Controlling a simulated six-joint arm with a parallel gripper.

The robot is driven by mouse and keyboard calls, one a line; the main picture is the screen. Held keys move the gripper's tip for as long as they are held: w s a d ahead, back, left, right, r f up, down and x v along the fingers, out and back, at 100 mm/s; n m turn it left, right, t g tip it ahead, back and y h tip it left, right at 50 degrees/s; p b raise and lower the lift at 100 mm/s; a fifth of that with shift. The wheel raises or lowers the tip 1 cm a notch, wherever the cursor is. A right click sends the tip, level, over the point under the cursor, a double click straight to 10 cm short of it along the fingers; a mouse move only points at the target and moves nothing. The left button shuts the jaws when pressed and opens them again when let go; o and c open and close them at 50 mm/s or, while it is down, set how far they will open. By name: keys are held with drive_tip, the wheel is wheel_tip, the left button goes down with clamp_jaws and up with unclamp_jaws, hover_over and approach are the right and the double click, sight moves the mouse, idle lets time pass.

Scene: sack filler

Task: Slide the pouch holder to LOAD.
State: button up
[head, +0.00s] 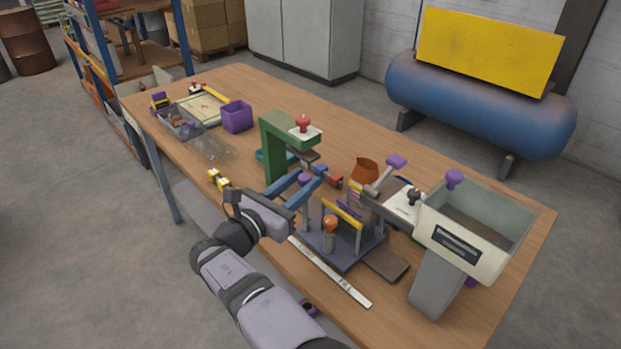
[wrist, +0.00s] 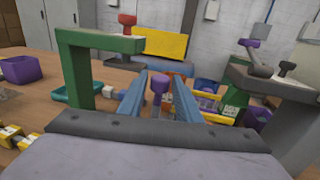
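The pouch holder (head: 345,254) appears to be the dark base with grey uprights and a yellow bar, right of my gripper in the head view. An orange-topped post (head: 329,226) stands at its front. My gripper (head: 304,186) is open, its blue fingers apart. In the wrist view, a purple knob (wrist: 160,85) on a short stem shows between the fingers, with a small gap on each side. The knob also shows near the fingertips in the head view (head: 304,179). I cannot tell for sure that it belongs to the holder. No LOAD mark is readable.
A green C-shaped frame (head: 275,150) stands close at the left of my gripper. A grey hopper (head: 470,245) and a lever with a purple grip (head: 396,161) stand right. A pale marked strip (head: 330,272) lies in front. Yellow-and-white pieces (head: 218,179) lie left.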

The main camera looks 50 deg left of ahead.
drive_tip(key=shift+s+d, duration=0.15)
drive_tip(key=shift+s, duration=0.9)
